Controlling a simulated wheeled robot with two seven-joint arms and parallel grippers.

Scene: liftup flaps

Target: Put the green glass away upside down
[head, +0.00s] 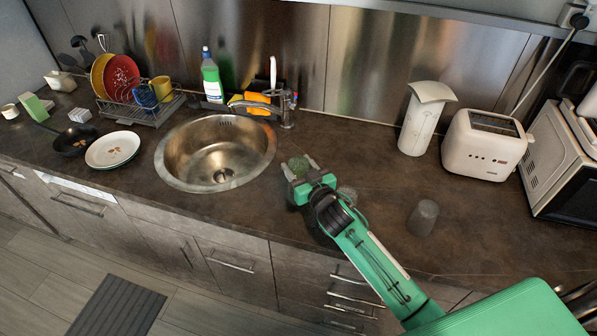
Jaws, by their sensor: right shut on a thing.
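The green glass (299,165) is over the counter just right of the sink. My right gripper (302,172) is shut on it, with a finger on each side. The gripper hides part of the glass, and I cannot tell surely which way up it is or whether it touches the counter. My left gripper is not in view.
A grey glass (423,217) and another clear glass (347,195) stand right of my gripper. A toaster (483,145) and a white jug (424,122) stand at the back right.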

